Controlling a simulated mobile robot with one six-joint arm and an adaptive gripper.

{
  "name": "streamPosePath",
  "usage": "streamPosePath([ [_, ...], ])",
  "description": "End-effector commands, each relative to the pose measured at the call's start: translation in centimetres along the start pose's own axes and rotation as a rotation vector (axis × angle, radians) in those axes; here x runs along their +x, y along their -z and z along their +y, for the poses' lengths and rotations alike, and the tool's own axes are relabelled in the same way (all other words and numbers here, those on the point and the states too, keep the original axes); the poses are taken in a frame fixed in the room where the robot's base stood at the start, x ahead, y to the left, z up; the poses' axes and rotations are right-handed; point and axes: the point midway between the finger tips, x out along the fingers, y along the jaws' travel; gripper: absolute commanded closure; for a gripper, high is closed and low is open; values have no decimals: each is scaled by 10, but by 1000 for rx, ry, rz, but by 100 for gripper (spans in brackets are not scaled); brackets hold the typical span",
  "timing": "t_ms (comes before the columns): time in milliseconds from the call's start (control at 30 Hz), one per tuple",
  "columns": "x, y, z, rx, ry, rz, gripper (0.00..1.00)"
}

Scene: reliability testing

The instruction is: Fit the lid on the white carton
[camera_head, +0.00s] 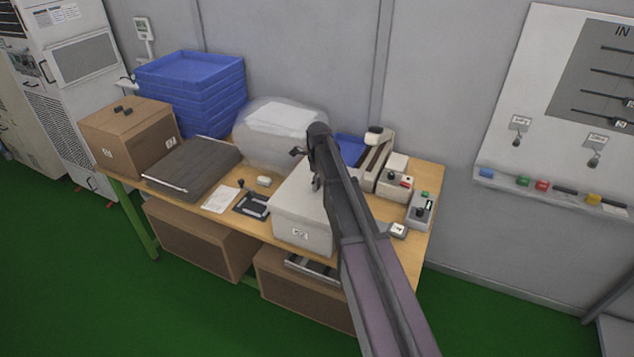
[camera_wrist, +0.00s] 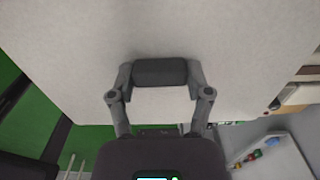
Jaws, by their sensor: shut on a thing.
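The white carton (camera_head: 303,235) stands on the front part of the wooden table, with a small label on its front. A pale flat top, which looks like the lid (camera_head: 292,190), lies over it. I cannot tell whether it is fully seated. In the wrist view the lid (camera_wrist: 225,40) fills most of the upper picture. My gripper (camera_wrist: 160,73) is shut on a dark grip on the lid, with one finger at each end of it. In the head view my arm hides the carton's right side and most of the gripper.
Left of the carton are a black tablet-like frame (camera_head: 252,205), a paper (camera_head: 221,199) and a dark flat case (camera_head: 192,168). A translucent bin (camera_head: 270,150) stands behind. Small devices (camera_head: 421,210) crowd the right end. Blue stacked trays (camera_head: 190,95) and a cardboard box (camera_head: 128,140) stand at left.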

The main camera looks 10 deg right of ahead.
Motion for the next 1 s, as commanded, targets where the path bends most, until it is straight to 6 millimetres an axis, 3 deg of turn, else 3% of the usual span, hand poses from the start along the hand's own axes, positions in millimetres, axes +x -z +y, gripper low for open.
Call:
streamPosePath([
  [1000, 11, 0, 0, 0, 0, 0, 84],
])
